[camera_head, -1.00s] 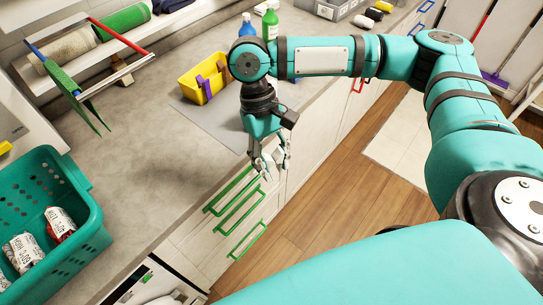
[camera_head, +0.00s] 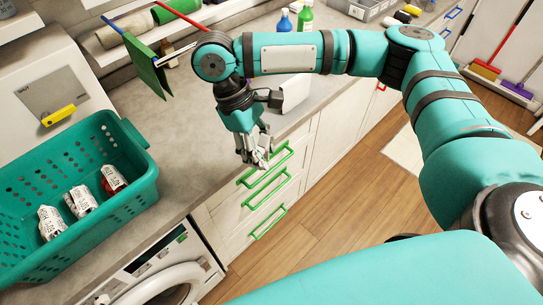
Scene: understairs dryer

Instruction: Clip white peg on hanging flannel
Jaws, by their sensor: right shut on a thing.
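A green flannel (camera_head: 149,70) hangs from a small rack of thin rods at the back left, over the counter. My right gripper (camera_head: 258,160) points down at the counter's front edge, above the drawers. It is shut on a small pale thing, which looks like the white peg; its outline is hard to make out between the fingers. The gripper is well to the right of the flannel and nearer to me, apart from it. My left gripper is out of view.
Drawers with green handles (camera_head: 266,188) and a washing machine (camera_head: 160,275) are below. Blue and green bottles (camera_head: 305,17) stand behind my arm.

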